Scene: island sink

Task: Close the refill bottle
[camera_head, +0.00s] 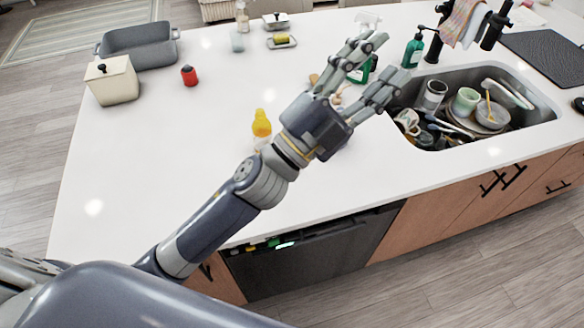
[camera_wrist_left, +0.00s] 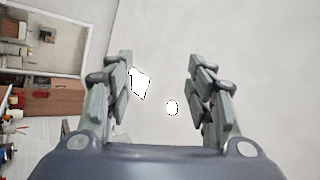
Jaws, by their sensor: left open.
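My left gripper (camera_head: 388,62) is open above the white counter, left of the sink, with its fingers pointing up and right. In the left wrist view its two fingers (camera_wrist_left: 159,65) are spread wide, with nothing between them but a pale surface and bright spots. A small bottle with a yellow top (camera_head: 261,123) stands on the counter just left of the gripper's wrist, its lower part partly hidden. A green bottle (camera_head: 362,72) with a white spray head is partly covered by the fingers. I cannot tell which bottle is the refill bottle. My right gripper is not in view.
A green pump bottle (camera_head: 413,50) stands behind the sink (camera_head: 545,112), which holds dishes. A red-topped jar (camera_head: 189,75), a cream box (camera_head: 112,82) and a grey bin (camera_head: 140,46) stand at the back left. The left counter is mostly clear.

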